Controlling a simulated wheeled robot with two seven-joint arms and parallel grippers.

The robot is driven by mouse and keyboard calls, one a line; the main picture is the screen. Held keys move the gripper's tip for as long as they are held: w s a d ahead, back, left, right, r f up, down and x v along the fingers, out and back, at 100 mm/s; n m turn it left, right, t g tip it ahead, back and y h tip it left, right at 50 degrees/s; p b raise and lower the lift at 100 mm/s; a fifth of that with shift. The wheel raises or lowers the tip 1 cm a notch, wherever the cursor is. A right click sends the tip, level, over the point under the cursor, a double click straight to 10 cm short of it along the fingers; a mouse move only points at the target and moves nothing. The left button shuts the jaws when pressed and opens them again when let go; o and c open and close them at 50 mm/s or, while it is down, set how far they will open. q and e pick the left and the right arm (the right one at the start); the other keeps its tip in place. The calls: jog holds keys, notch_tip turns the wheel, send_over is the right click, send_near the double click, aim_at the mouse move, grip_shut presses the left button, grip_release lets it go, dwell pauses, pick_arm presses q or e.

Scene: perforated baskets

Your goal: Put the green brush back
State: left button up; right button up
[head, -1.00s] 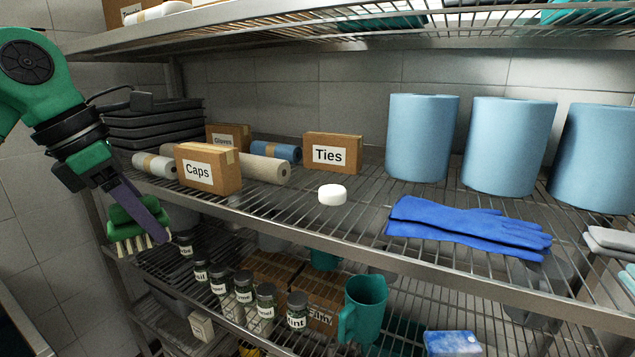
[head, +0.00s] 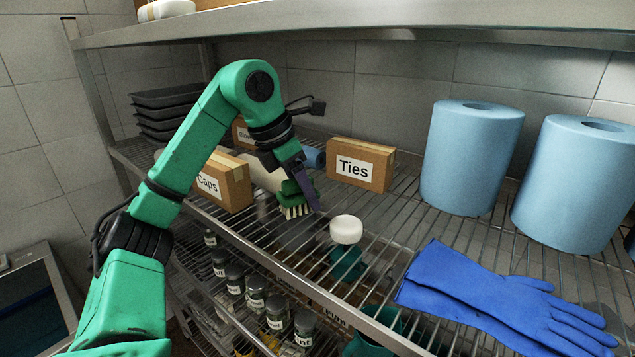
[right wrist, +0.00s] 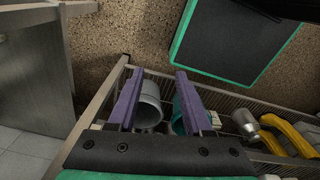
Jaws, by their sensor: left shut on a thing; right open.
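The green brush (head: 290,188) has pale bristles that point down in the head view. My left gripper (head: 308,192) is shut on it, with a purple finger along its right side. The brush is at the middle wire shelf (head: 385,232), between the Caps box (head: 236,182) and a white round puck (head: 346,229). I cannot tell whether the bristles touch the shelf. My right gripper (right wrist: 154,76) shows only in the right wrist view, its two purple fingers apart with nothing gripped between them.
The Ties box (head: 361,165) stands behind the puck. Blue gloves (head: 500,300) lie at the front right, and blue rolls (head: 470,160) stand behind them. Labelled jars (head: 276,312) stand on the shelf below. In the right wrist view, a grey cup (right wrist: 149,98) shows beyond the fingers.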

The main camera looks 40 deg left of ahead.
aim_at(316, 219)
pick_arm(q)
jog(key=w, duration=0.1)
jog(key=w+p, duration=0.1)
jog(key=w+d, duration=0.1)
jog(key=shift+w+d+r, duration=0.1)
jog(key=shift+r, duration=0.15)
jog(key=f, duration=0.1)
jog(key=s+f, duration=0.1)
jog(key=f, duration=0.1)
jog(key=shift+f, duration=0.3)
jog(key=shift+s+a+f, duration=0.15)
jog(key=shift+a, duration=0.05)
jog(key=shift+w+f+b, duration=0.15)
jog(key=shift+w+b, duration=0.05)
jog(key=shift+b, duration=0.15)
jog(key=o, duration=1.1)
jog(key=shift+w+d, duration=0.1)
pick_arm(e)
jog(key=shift+w+a+r, duration=0.2)
jog(key=shift+w+r, duration=0.45)
jog(key=shift+r, duration=0.2)
